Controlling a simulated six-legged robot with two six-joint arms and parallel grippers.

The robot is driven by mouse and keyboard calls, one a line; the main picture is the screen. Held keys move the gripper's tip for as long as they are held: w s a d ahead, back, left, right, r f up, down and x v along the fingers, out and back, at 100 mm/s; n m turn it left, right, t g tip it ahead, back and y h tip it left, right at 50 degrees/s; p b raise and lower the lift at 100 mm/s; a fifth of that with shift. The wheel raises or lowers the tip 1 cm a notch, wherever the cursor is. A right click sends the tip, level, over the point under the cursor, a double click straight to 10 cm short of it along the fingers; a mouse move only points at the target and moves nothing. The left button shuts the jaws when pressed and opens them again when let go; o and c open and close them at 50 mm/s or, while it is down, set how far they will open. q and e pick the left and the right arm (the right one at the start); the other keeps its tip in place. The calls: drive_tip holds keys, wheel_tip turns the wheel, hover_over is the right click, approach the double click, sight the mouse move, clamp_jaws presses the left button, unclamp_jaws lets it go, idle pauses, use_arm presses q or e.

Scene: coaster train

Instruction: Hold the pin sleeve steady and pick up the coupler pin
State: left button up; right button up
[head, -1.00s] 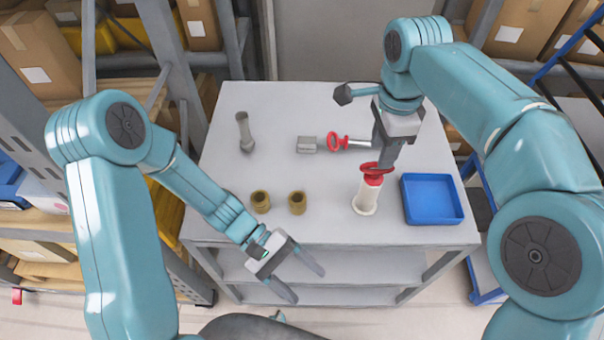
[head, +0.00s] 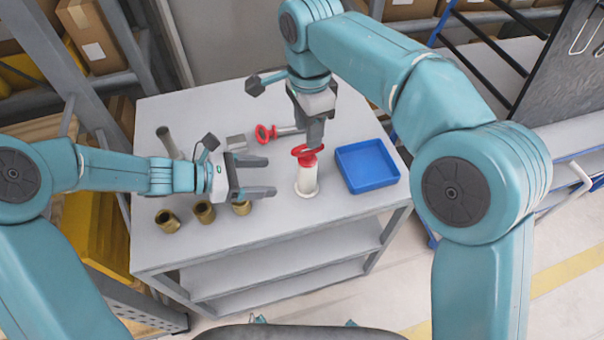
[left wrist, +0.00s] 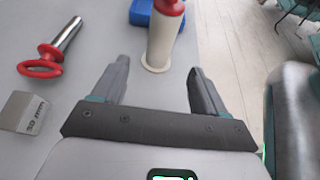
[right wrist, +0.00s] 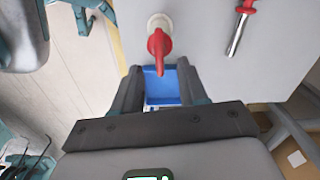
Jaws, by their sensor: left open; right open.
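The white pin sleeve (head: 307,182) stands upright on the table, with the coupler pin's red ring handle (head: 306,151) at its top. My left gripper (head: 271,177) is open and empty, left of the sleeve and pointing at it. In the left wrist view the sleeve (left wrist: 161,45) stands just beyond and between the fingertips, apart from them. My right gripper (head: 313,140) is open and points down at the red handle. In the right wrist view the handle (right wrist: 159,45) lies between the fingertips, slightly ahead. The pin's shaft is hidden in the sleeve.
A blue tray (head: 367,184) sits right of the sleeve. A second red-ringed pin (head: 265,134) lies behind, beside a grey block (head: 236,142). Several brass bushings (head: 204,212) stand front left, near my left gripper. A grey bolt (head: 168,142) stands at the back left.

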use_arm(q)
drive_tip(key=x, duration=1.1)
drive_tip(key=shift+d+f, duration=0.2)
drive_tip(key=shift+d, duration=0.05)
drive_tip(key=shift+w, duration=0.1)
drive_tip(key=c, duration=1.1)
use_arm(e)
drive_tip(key=shift+o, duration=0.4)
drive_tip(key=shift+s+d, duration=0.15)
drive_tip(key=shift+s, duration=0.05)
wheel_tip(320, 180, up, 6)
drive_tip(key=m, duration=0.2)
hover_over(307, 159)
drive_tip(key=f, duration=1.2)
drive_tip(key=shift+w, duration=0.35)
